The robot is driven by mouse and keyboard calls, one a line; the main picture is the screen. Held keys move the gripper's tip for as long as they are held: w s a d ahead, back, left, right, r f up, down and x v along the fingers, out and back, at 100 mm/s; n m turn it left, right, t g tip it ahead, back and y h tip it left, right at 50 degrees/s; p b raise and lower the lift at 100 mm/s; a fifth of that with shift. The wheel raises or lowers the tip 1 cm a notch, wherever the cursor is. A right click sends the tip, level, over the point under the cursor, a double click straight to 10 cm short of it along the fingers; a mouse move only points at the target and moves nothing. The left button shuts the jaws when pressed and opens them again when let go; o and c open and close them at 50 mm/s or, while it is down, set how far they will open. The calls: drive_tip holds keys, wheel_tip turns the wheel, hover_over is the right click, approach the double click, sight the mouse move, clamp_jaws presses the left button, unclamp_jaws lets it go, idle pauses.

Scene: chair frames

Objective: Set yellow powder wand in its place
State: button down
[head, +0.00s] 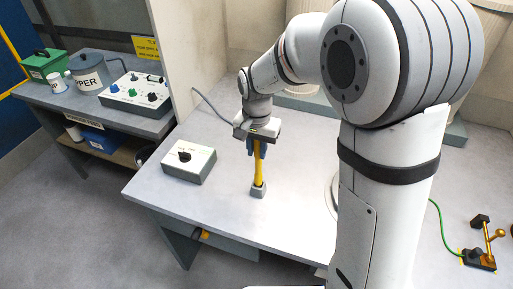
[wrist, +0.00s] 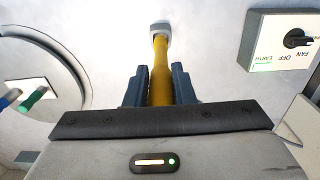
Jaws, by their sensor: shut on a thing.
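The yellow powder wand (head: 259,172) stands about upright over the grey table (head: 225,206). My gripper (head: 257,150) is above the table, pointing down, with its blue fingers shut on the wand's upper part. In the wrist view the wand (wrist: 160,60) runs between the two fingers of my gripper (wrist: 160,85). The wand's far end meets a small grey block (head: 258,191), which also shows in the wrist view (wrist: 160,28). I cannot tell whether this block is a holder or part of the wand. The wand's top is hidden by my gripper.
A switch box (head: 189,163) with a black knob sits left of the wand. A round plate (wrist: 70,65) is at left in the wrist view. A side bench holds a control panel (head: 135,94), a grey pot (head: 88,76) and a green box (head: 43,65). The table around the wand is mostly clear.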

drive_tip(key=shift+f+b, duration=1.55)
drive_tip(key=shift+f, duration=0.65)
drive_tip(key=c, duration=1.1)
unclamp_jaws()
drive_tip(key=shift+c, duration=0.2)
wheel_tip(320, 180, up, 8)
drive_tip(key=shift+b, duration=0.35)
drive_tip(key=shift+f, duration=0.1)
